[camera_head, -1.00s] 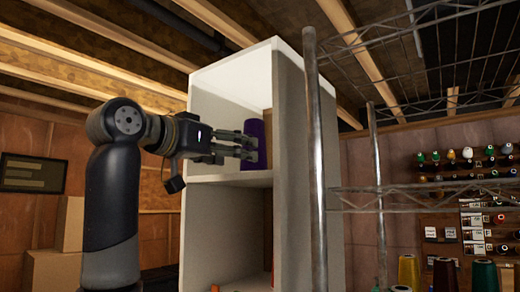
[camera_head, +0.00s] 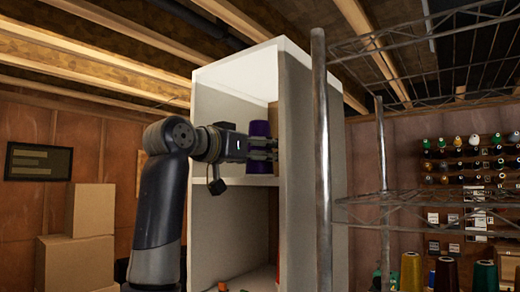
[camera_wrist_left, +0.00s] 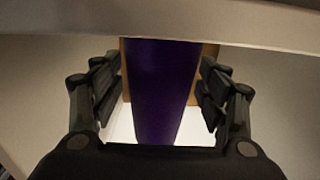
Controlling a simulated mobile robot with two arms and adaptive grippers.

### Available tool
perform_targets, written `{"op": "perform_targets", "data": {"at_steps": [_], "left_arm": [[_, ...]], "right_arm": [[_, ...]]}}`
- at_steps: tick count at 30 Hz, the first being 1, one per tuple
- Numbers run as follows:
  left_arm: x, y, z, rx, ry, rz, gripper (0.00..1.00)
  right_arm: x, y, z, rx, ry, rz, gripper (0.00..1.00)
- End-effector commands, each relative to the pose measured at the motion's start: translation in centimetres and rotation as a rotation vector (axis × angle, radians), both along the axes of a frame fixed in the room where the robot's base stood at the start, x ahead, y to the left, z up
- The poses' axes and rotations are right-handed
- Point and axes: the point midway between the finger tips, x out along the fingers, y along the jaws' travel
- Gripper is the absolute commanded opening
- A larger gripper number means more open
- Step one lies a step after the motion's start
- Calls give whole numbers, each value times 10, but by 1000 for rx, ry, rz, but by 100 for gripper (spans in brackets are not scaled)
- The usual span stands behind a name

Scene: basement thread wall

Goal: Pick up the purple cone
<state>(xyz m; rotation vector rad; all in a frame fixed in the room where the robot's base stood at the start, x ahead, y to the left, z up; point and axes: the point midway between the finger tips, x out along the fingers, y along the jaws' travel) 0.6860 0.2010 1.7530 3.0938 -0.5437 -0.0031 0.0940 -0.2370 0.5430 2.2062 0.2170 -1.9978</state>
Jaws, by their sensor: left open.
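The purple cone (camera_head: 259,158) stands upright on the upper shelf of a white cabinet. It also fills the middle of the left wrist view (camera_wrist_left: 161,88). My left gripper (camera_head: 262,149) reaches into that compartment at the cone's height. In the left wrist view its open fingers (camera_wrist_left: 160,95) are on both sides of the cone, with a visible gap on each side. The cone's top is cut off by a pale edge in the wrist view. My right gripper does not show in these frames.
The white cabinet (camera_head: 313,170) has side walls and a top close around my left gripper. A metal wire rack (camera_head: 322,150) stands just right of it. Cardboard boxes (camera_head: 90,210) are stacked at left. Thread cones (camera_head: 447,272) stand at lower right.

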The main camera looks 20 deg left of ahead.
Motion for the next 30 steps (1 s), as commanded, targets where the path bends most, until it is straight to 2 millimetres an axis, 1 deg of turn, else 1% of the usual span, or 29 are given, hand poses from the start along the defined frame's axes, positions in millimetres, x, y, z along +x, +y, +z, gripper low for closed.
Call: {"op": "perform_targets", "data": {"at_steps": [1, 2, 3, 5, 6, 8, 9, 18, 22, 26, 30], "left_arm": [[0, 0, 0, 0, 0, 0, 68], [0, 0, 0, 0, 0, 0, 66], [0, 0, 0, 0, 0, 0, 57], [0, 0, 0, 0, 0, 0, 43], [0, 0, 0, 0, 0, 0, 34], [0, 0, 0, 0, 0, 0, 21], [0, 0, 0, 0, -1, 0, 17], [-1, 0, 1, -1, -2, 0, 17], [-1, 0, 6, -1, -3, 0, 17], [-1, 0, 16, -1, -4, 0, 17], [-2, 0, 36, -1, -4, 0, 17]], "right_arm": [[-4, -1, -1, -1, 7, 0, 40], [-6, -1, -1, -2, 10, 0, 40], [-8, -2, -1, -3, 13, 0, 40], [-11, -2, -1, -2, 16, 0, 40], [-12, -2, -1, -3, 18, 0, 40], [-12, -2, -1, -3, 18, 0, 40], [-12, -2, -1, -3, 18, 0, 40], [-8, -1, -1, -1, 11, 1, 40], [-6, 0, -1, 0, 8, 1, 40], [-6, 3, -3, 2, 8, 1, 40], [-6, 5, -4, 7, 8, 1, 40]]}}
